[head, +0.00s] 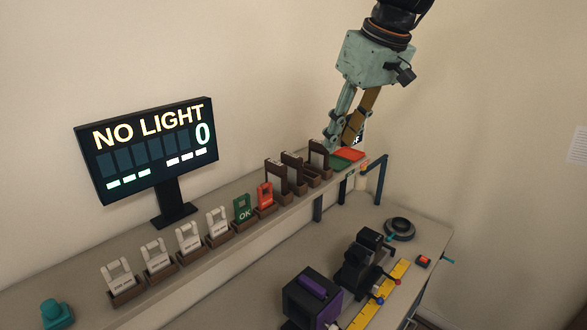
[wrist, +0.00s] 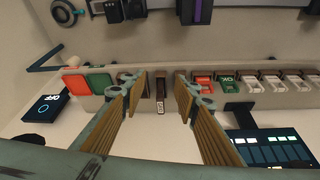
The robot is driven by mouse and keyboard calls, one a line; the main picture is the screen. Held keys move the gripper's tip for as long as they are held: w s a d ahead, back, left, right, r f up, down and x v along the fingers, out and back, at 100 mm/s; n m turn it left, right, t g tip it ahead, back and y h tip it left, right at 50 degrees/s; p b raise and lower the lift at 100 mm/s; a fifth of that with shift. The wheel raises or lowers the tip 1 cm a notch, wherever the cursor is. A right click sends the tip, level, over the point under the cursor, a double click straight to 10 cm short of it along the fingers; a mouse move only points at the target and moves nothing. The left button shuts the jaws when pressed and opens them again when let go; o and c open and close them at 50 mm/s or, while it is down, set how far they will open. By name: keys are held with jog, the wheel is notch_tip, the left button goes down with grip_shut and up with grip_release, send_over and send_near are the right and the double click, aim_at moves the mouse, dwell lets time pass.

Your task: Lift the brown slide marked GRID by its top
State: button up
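Several brown slides stand in holders on the shelf; in the head view I see a left one (head: 270,175), a middle one (head: 288,160) and a right one (head: 325,160). My gripper (head: 346,138) is above the right end of this row, pointing down. In the wrist view its two ribbed fingers are apart, with nothing between their pads. One brown slide (wrist: 160,88) with a small pale label shows in the gap beyond the fingertips. The fingers partly hide the slides on either side.
A red slide (head: 265,196), a green OK slide (head: 242,210) and several white slides (head: 189,240) stand further left. Green and red pads (head: 350,154) lie near my gripper. A screen (head: 150,150) reads NO LIGHT 0. A lower bench holds optical gear (head: 362,262).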

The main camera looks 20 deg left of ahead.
jog(key=n+p, duration=0.2)
send_near(297, 156)
jog(key=shift+w+d+f+y, duration=0.1)
jog(key=shift+d+f+y, duration=0.15)
jog(key=shift+y, duration=0.15)
jog(key=shift+a+f, duration=0.1)
jog(key=shift+g, duration=0.3)
jog(key=shift+x, duration=4.25)
jog(key=shift+f, duration=0.1)
jog(key=shift+x, duration=2.5)
jog(key=shift+c, duration=0.7)
grip_shut()
